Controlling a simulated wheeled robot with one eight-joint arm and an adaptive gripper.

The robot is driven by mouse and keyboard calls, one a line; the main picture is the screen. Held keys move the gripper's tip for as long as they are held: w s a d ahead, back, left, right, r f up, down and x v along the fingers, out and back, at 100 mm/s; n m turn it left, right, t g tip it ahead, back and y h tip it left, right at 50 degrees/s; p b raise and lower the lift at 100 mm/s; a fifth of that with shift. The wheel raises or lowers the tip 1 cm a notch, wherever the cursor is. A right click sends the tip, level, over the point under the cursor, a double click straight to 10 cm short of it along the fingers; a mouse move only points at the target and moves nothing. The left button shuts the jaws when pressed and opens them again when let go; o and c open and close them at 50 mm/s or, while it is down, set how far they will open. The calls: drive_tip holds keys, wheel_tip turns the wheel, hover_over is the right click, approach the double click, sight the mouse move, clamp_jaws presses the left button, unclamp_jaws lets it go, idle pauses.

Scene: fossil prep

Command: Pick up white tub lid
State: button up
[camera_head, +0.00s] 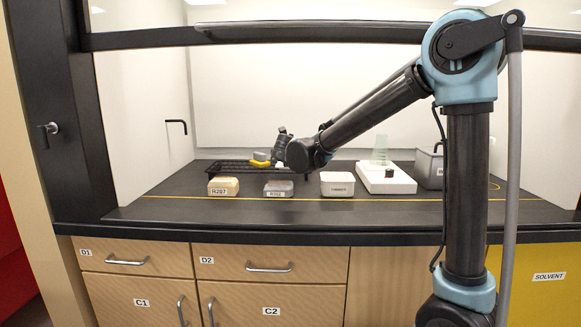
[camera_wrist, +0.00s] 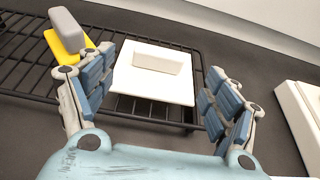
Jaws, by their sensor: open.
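The white tub lid (camera_wrist: 130,88) is a flat white square with a raised block on top. It lies on the black wire rack (camera_wrist: 30,83) in the wrist view. My gripper (camera_wrist: 160,66) is open, with one finger pad to the left of the lid and the other to its right. The lid shows between them, and I see no grip on it. In the head view my gripper (camera_head: 282,146) is over the right part of the rack (camera_head: 231,169), and only a small white bit of the lid (camera_head: 280,165) shows below it.
A yellow-and-grey object (camera_wrist: 68,36) stands on the rack left of the lid. In front are a tan tub (camera_head: 223,183), a grey tub (camera_head: 278,186) and an open white tub (camera_head: 338,180). A white hotplate (camera_head: 386,182) with a beaker (camera_head: 381,150) and a grey bin (camera_head: 429,172) stand right.

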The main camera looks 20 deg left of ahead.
drive_tip(key=shift+x, duration=2.8)
drive_tip(key=shift+r, duration=0.1)
drive_tip(key=c, duration=1.2)
